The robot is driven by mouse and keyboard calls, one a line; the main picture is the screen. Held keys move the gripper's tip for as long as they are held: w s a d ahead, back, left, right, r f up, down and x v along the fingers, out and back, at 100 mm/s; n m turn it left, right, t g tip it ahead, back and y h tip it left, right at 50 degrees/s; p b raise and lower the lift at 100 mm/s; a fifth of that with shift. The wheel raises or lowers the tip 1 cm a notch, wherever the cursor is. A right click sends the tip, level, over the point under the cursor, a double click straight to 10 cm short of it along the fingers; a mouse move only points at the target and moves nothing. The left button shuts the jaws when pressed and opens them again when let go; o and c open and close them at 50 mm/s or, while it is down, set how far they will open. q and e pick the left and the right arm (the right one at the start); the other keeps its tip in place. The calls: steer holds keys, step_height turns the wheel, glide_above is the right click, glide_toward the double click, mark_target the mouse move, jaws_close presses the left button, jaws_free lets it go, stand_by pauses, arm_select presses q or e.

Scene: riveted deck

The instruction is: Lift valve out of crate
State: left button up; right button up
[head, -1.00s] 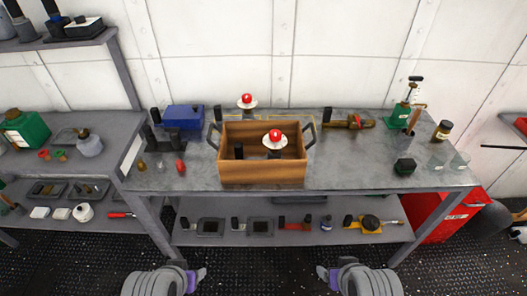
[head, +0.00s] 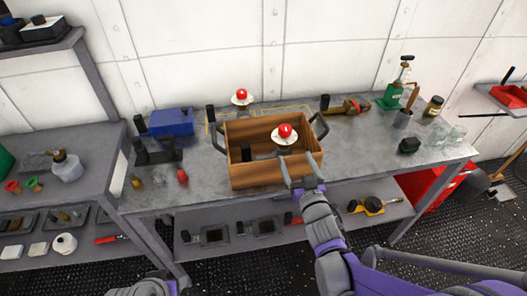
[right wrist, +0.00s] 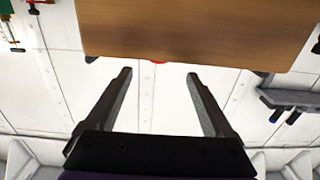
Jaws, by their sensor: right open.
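The valve, a red knob on a white disc (head: 285,130), stands in the wooden crate (head: 262,177) near its right side, its lower part hidden by the front wall. A similar red-topped valve (head: 241,96) stands behind the crate. My right gripper (head: 297,168) is open and empty at the crate's front right, just below the valve in the picture. In the right wrist view, the open fingers (right wrist: 160,73) point at the crate's brown wall (right wrist: 195,30), with a sliver of red at its edge. My left gripper is out of view; only part of its arm shows at bottom left.
The crate has dark handles at both sides and a dark block inside. A blue box (head: 171,122) stands left of it, and a brass-coloured tool (head: 348,107) lies behind right. The bench front right of the crate is mostly clear.

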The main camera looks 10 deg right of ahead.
mark_target(287, 136)
steer(key=w, duration=0.5)
steer(key=w+p, duration=0.1)
steer(key=w, duration=0.4)
steer(key=shift+w+a+p, duration=0.2)
steer(key=shift+w+p, duration=0.1)
steer(key=shift+w, duration=0.1)
steer(key=shift+s, duration=0.1)
steer(key=shift+c, duration=0.4)
jaws_close()
steer(key=shift+r, duration=0.1)
